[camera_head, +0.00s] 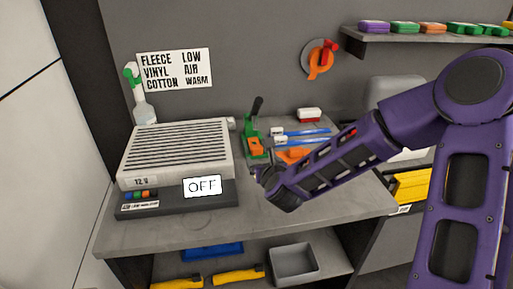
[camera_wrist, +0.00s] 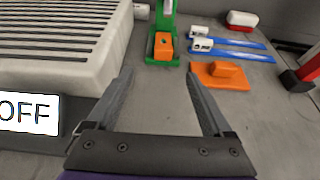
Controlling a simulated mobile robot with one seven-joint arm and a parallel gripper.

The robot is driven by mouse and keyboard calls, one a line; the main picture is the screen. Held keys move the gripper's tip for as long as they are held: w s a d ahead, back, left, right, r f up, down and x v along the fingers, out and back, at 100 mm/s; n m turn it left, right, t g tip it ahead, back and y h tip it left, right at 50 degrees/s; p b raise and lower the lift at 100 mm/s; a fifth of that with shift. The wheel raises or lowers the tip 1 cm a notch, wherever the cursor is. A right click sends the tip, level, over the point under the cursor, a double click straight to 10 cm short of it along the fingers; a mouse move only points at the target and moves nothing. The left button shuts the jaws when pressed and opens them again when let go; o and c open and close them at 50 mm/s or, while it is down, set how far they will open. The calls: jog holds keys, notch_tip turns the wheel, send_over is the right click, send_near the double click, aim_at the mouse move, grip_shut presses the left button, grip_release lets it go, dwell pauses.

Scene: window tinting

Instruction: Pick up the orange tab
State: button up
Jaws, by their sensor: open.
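Two orange pieces are on the grey bench, and I cannot tell for sure which is the tab. One is a small orange block (camera_wrist: 164,46) in the base of a green clamp stand (camera_wrist: 165,20), also seen in the head view (camera_head: 256,146). The other is a flat orange plate with a raised grip (camera_wrist: 222,75), lying to its right and partly hidden by my arm in the head view (camera_head: 291,154). My gripper (camera_wrist: 160,79) is open and empty. Its fingers point toward the block, which shows beyond the fingertips and apart from them.
A ribbed white heater box (camera_wrist: 55,35) with an OFF sign stands close on the left. Blue-handled tools (camera_wrist: 230,47) and a red-and-white block (camera_wrist: 241,19) lie behind the plate. A red-and-black object (camera_wrist: 303,75) is at right. Bare bench (camera_wrist: 160,105) lies between my fingers.

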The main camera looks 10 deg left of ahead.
send_near(257, 148)
jog(key=x, duration=0.4)
jog(key=shift+s+a+f, duration=0.1)
jog(key=shift+a+f, duration=0.05)
jog(key=shift+a, duration=0.2)
jog(key=shift+d+p+x, duration=0.15)
jog(key=shift+d+x, duration=0.05)
jog(key=shift+x, duration=1.25)
jog(key=shift+d+p+x, duration=0.15)
jog(key=shift+x, duration=1.3)
jog(key=shift+c, duration=0.2)
grip_shut()
